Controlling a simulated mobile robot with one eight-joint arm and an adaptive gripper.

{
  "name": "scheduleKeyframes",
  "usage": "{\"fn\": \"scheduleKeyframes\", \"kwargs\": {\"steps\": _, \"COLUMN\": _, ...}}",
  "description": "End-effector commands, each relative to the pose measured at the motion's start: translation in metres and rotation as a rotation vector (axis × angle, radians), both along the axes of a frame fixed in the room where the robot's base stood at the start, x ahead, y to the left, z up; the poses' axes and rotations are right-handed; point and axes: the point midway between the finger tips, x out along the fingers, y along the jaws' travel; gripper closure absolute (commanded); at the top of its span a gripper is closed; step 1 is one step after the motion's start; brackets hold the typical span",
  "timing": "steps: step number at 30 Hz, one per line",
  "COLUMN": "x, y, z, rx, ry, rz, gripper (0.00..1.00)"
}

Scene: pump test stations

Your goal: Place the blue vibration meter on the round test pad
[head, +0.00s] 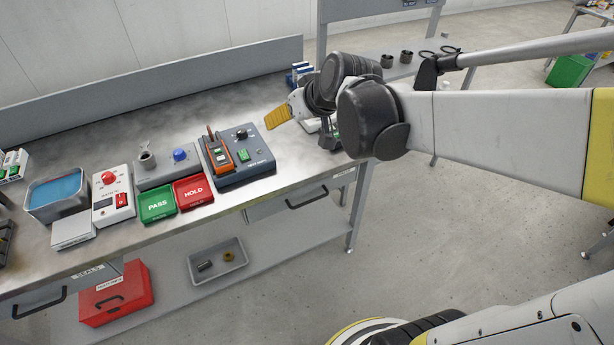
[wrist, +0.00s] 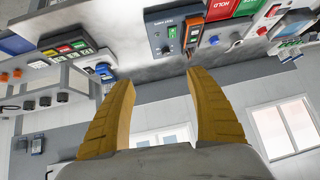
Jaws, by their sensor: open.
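My gripper (head: 280,116) is over the right end of the bench in the head view, its yellow fingers pointing left. In the wrist view my gripper (wrist: 160,80) has its two fingers wide apart with nothing between them. A small blue object (wrist: 105,72) shows beyond the left finger in the wrist view; I cannot tell whether it is the vibration meter. An orange and dark handheld device (head: 217,153) lies on a dark blue test panel (head: 262,165), left of my gripper. I cannot make out the round test pad; my arm hides part of the bench's right end.
A green PASS block (head: 157,204) and a red HOLD block (head: 193,191) sit along the bench's front edge. A grey control box (head: 168,171) and a blue-filled tray (head: 57,192) stand further left. The bench's back strip is mostly clear. A red case (head: 117,294) is on the lower shelf.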

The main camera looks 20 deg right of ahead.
Motion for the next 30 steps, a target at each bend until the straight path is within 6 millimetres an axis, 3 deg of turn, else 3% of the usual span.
{"fn": "scheduleKeyframes", "kwargs": {"steps": 1, "x": -0.028, "y": 0.012, "z": 0.002, "rx": -0.006, "ry": 0.025, "rz": 0.0, "gripper": 0.35}}
{"fn": "scheduleKeyframes", "kwargs": {"steps": 6, "x": -0.113, "y": 0.032, "z": -0.005, "rx": -0.039, "ry": 0.107, "rz": -0.031, "gripper": 0.35}}
{"fn": "scheduleKeyframes", "kwargs": {"steps": 9, "x": -0.15, "y": 0.036, "z": -0.014, "rx": -0.057, "ry": 0.139, "rz": -0.052, "gripper": 0.35}}
{"fn": "scheduleKeyframes", "kwargs": {"steps": 12, "x": -0.173, "y": 0.036, "z": -0.022, "rx": -0.071, "ry": 0.157, "rz": -0.069, "gripper": 0.35}}
{"fn": "scheduleKeyframes", "kwargs": {"steps": 17, "x": -0.187, "y": 0.035, "z": -0.027, "rx": -0.08, "ry": 0.168, "rz": -0.083, "gripper": 0.35}}
{"fn": "scheduleKeyframes", "kwargs": {"steps": 30, "x": -0.187, "y": 0.035, "z": -0.027, "rx": -0.079, "ry": 0.168, "rz": -0.084, "gripper": 0.35}}
